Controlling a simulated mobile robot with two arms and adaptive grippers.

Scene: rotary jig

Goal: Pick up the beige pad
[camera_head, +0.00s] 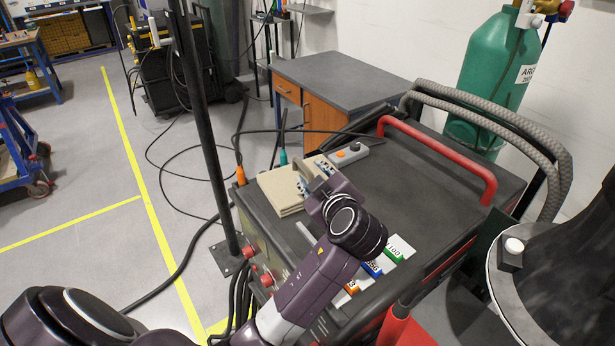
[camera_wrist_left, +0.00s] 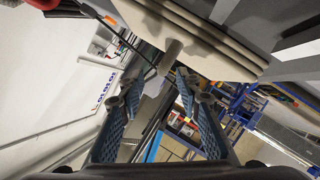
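The beige pad (camera_head: 278,192) looks like folded or stacked layers and lies on the dark top of the machine cart (camera_head: 410,175), near its left edge. It also shows at the top of the left wrist view (camera_wrist_left: 205,42), with its layered edge visible. My left gripper (camera_head: 311,177) is at the right side of the pad in the head view and hides part of it. In the left wrist view, its two blue-grey fingers (camera_wrist_left: 158,88) are apart, with no pad seen between them. I cannot tell whether a finger touches the pad. My right gripper is not in view.
A small grey box with buttons (camera_head: 347,153) sits just behind the pad. Cards with coloured clips (camera_head: 393,253) lie at the cart's front right. A red handle (camera_head: 440,150) rises along the back right. A dark post (camera_head: 207,130) stands left of the cart.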

